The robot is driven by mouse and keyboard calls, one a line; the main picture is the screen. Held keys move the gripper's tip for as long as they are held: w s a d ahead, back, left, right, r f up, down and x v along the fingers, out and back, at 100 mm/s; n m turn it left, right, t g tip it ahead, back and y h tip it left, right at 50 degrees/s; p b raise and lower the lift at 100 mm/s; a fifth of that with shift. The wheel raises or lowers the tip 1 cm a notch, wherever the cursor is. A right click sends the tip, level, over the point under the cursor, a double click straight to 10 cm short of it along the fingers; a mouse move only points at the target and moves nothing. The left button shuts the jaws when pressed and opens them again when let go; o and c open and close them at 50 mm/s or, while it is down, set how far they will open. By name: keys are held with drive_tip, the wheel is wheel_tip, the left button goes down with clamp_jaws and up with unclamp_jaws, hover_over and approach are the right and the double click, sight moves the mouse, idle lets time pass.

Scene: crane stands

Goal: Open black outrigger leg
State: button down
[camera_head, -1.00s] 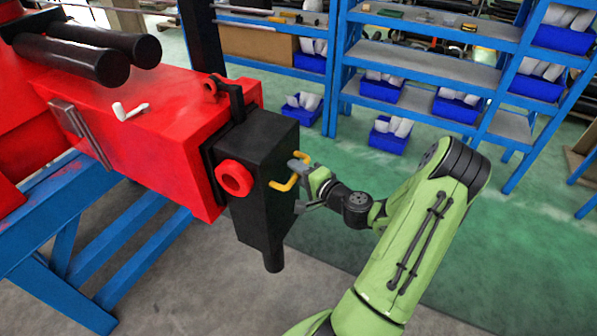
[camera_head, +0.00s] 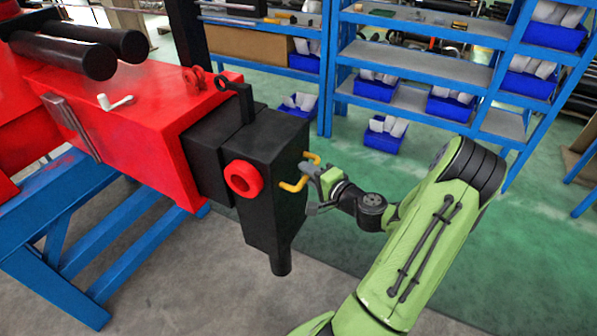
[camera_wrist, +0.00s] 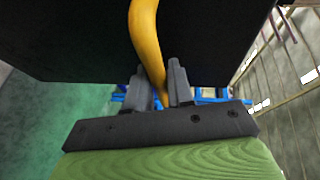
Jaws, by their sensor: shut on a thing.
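The black outrigger leg (camera_head: 270,200) sticks out of the end of the red beam (camera_head: 140,125), with a black inner section (camera_head: 203,155) showing between them. A red ring (camera_head: 243,179) is on the leg's front face. A yellow handle (camera_head: 293,186) is on its right face. My gripper (camera_head: 312,172) is at the handle, shut on it, with my arm reaching in from the right. In the wrist view the yellow handle (camera_wrist: 146,40) runs down between my two fingers (camera_wrist: 168,88), against the black leg face (camera_wrist: 90,45).
The red beam rests on a blue stand (camera_head: 100,215). Blue shelves (camera_head: 420,75) with blue bins (camera_head: 385,135) stand behind. A small white crank (camera_head: 115,102) lies on top of the beam.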

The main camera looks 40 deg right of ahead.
drive_tip(key=shift+s, duration=0.15)
drive_tip(key=shift+w+a, duration=0.15)
drive_tip(key=shift+w, duration=0.4)
drive_tip(key=c, duration=1.4)
unclamp_jaws()
drive_tip(key=shift+w+f, duration=0.1)
drive_tip(key=shift+w, duration=0.05)
drive_tip(key=o, duration=0.3)
drive_tip(key=d+b+v, duration=0.1)
drive_tip(key=v, duration=1.5)
drive_tip(key=shift+a+b, duration=0.35)
